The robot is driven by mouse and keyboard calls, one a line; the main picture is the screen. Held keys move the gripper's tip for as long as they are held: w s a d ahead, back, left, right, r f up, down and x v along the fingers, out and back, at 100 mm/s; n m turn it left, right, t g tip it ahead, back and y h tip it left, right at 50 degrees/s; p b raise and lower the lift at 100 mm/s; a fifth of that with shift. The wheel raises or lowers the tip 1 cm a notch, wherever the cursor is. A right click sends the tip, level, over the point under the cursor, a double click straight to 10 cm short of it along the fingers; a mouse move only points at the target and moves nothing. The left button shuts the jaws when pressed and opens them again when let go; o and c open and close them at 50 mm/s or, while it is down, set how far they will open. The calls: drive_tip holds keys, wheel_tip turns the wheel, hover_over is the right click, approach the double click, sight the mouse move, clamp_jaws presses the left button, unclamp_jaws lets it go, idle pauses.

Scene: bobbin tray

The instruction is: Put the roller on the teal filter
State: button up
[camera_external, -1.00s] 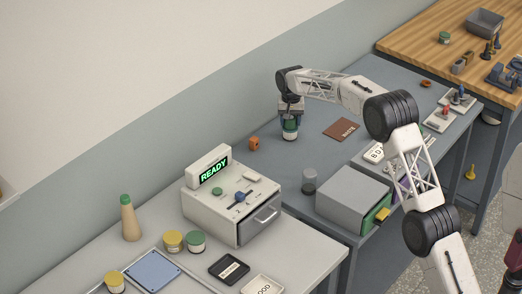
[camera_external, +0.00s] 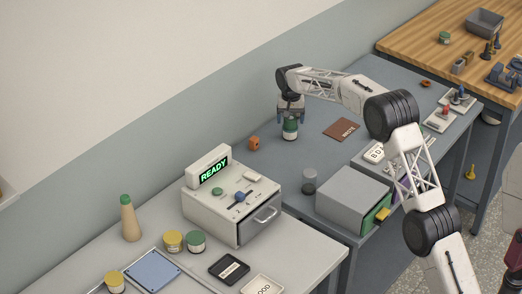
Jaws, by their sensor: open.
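My gripper (camera_external: 291,118) points down over a teal-and-white cylinder (camera_external: 290,130) that stands upright on the blue-grey table. The jaws are open, with the fingers at either side of the cylinder's top; whether they touch it I cannot tell. This cylinder may be the teal filter or the roller; no label shows. A similar green-topped white cylinder (camera_external: 196,241) stands on the near white table, beside a yellow-topped one (camera_external: 173,241). A grey cylinder with a dark lower part (camera_external: 309,182) stands left of the grey box. Which piece is the roller I cannot tell.
An orange piece (camera_external: 254,143) lies left of my gripper, and a brown plate (camera_external: 342,129) to its right. The grey box (camera_external: 353,194) and the device reading READY (camera_external: 231,205) stand nearer. The table between the gripper and the grey box is mostly clear.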

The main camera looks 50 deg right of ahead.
sight(291, 118)
wheel_tip(291, 118, up, 11)
idle(0.5)
drive_tip(key=shift+r, duration=0.1)
idle(0.7)
